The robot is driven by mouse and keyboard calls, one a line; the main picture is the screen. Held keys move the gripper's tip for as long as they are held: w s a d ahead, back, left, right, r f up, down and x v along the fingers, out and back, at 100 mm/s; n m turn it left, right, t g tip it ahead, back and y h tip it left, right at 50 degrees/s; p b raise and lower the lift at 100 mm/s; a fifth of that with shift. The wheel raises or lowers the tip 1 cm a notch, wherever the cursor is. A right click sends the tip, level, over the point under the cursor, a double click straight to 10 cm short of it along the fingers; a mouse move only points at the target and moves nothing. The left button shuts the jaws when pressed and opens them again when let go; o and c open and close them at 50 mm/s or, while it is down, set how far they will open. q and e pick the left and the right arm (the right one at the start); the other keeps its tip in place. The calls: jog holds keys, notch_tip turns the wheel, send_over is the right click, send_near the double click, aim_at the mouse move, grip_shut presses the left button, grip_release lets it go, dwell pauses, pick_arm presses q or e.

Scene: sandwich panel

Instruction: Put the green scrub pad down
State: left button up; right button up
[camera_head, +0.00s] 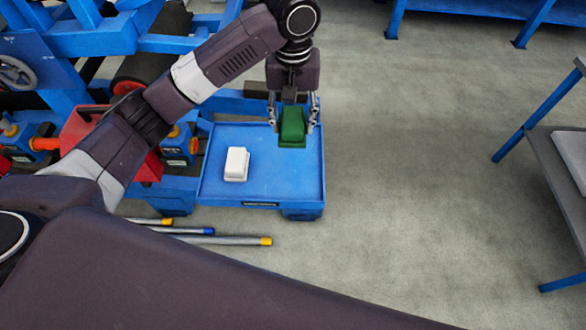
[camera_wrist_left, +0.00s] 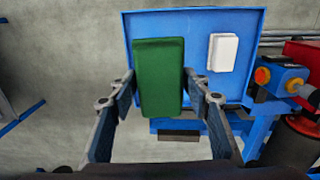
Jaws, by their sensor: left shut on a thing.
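The green scrub pad (camera_head: 292,124) is a green block between the fingers of my left gripper (camera_head: 293,117) in the head view. The gripper is shut on it, over the right part of a blue tray (camera_head: 257,190). In the left wrist view the pad (camera_wrist_left: 159,75) shows between the two fingers of my left gripper (camera_wrist_left: 160,92), with the tray (camera_wrist_left: 196,12) behind it. I cannot tell whether the pad touches the tray. A white block (camera_head: 236,163) lies on the tray left of the pad; it also shows in the wrist view (camera_wrist_left: 223,52). My right gripper is not in view.
Blue framework with a red box (camera_head: 90,127) stands left of the tray. Several rods with coloured ends (camera_head: 235,240) lie in front of it. A grey-topped table (camera_head: 555,165) with blue legs stands at the right. The floor between is clear.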

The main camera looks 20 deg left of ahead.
pick_arm(q)
jog(key=p, duration=0.2)
send_over(293, 172)
notch_tip(293, 172, down, 13)
jog(key=shift+s+r, duration=0.15)
jog(key=shift+r, duration=0.05)
notch_tip(293, 172, down, 5)
jog(key=shift+f, duration=0.15)
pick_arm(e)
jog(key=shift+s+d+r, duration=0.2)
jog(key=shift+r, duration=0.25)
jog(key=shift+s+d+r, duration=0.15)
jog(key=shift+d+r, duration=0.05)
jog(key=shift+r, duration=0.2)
pick_arm(q)
jog(key=shift+f, duration=0.15)
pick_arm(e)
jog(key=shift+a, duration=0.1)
pick_arm(q)
jog(key=o, duration=1.3)
notch_tip(293, 172, up, 12)
jog(key=b, duration=0.1)
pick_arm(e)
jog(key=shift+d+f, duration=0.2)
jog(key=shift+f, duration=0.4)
